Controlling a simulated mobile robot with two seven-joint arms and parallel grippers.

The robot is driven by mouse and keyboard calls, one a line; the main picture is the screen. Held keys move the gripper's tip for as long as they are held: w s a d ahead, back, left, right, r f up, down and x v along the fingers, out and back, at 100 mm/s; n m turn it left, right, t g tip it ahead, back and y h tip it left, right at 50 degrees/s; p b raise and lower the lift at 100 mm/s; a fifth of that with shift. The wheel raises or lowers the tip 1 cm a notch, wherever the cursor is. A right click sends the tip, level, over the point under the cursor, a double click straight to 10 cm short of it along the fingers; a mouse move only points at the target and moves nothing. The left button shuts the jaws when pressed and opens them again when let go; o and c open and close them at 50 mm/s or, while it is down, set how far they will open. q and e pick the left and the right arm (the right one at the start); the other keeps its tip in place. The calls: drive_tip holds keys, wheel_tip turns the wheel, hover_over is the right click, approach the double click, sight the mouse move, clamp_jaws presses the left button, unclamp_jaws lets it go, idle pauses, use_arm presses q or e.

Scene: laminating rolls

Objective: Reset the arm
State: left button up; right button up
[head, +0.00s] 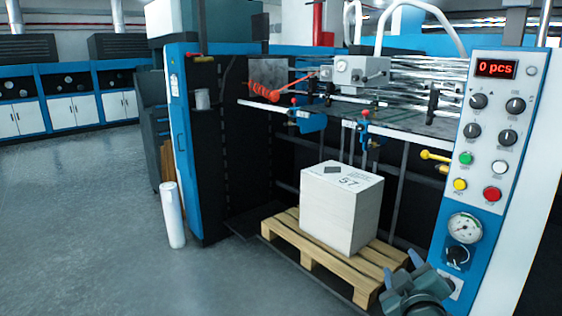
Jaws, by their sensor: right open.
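My right gripper (403,273) shows at the bottom right of the head view, low in front of the machine's control panel. Its two blue-grey fingers stand apart and I see nothing between them. Behind it, a wooden pallet (290,236) carries a white block-like stack (335,219) with the number 57 on top. The gripper is nearer to me than the pallet's right corner, and I cannot tell the gap between them. My left gripper is out of view.
The blue laminating machine (183,130) fills the middle and right. Its control panel (487,150) has knobs, buttons, a gauge and a display reading 0 pcs. A white roll (172,215) stands upright on the floor at the machine's left. The grey floor (80,230) at left is clear.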

drive_tip(key=s+a+f+m+g+y, duration=0.2)
drive_tip(key=s+a+f, duration=0.3)
drive_tip(key=s+f, duration=0.7)
drive_tip(key=s+a+f+m+g+y, duration=0.2)
drive_tip(key=s+a+f+g+y, duration=0.1)
drive_tip(key=s+f, duration=0.9)
drive_tip(key=shift+s+a+f+m+g+y, duration=0.15)
drive_tip(key=shift+a+f+m+g+y, duration=0.25)
drive_tip(key=shift+a+f, duration=0.55)
drive_tip(key=shift+r, duration=0.1)
